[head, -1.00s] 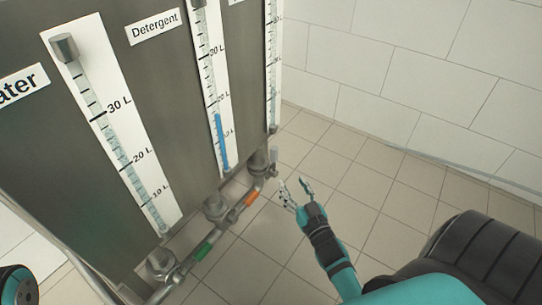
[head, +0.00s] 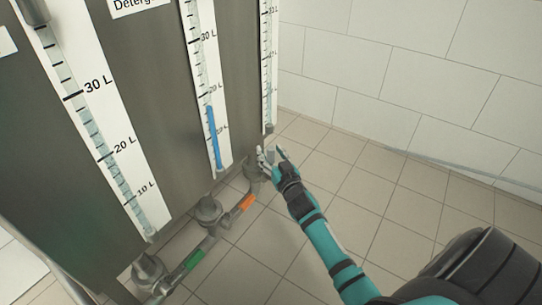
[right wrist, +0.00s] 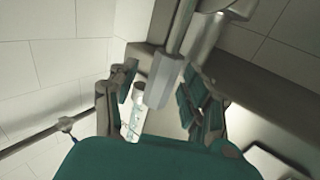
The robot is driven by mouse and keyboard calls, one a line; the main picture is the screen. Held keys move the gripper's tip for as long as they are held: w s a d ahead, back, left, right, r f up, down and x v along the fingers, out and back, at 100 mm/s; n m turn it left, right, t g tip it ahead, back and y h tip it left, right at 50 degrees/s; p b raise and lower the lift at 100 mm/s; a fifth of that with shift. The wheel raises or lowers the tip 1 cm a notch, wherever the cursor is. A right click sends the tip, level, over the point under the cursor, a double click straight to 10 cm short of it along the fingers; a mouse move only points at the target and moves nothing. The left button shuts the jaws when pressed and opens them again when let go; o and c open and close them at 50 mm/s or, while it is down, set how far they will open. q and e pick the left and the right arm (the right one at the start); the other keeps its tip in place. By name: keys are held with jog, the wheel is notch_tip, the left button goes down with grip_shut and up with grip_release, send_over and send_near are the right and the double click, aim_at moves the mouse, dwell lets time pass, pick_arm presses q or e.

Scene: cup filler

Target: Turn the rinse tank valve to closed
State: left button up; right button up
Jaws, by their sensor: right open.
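My right gripper (head: 271,155) is open at the lower right corner of the tank cabinet, by the far end of the pipe row. In the right wrist view its fingers (right wrist: 158,92) stand apart on either side of a pale grey valve handle (right wrist: 164,80) on a pipe. I cannot tell whether a finger touches it. In the head view the gripper largely hides this handle. The rightmost level gauge (head: 269,65) is above it. The left gripper is not in view.
An orange valve handle (head: 243,205) and a green one (head: 195,260) sit on the pipes nearer to me. The tank cabinet (head: 150,120) carries level gauges, one with a blue column (head: 213,137). Tiled floor (head: 330,185) to the right is clear up to the wall.

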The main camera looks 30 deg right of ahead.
jog(key=shift+c, duration=0.4)
grip_shut()
jog(key=shift+w, duration=0.1)
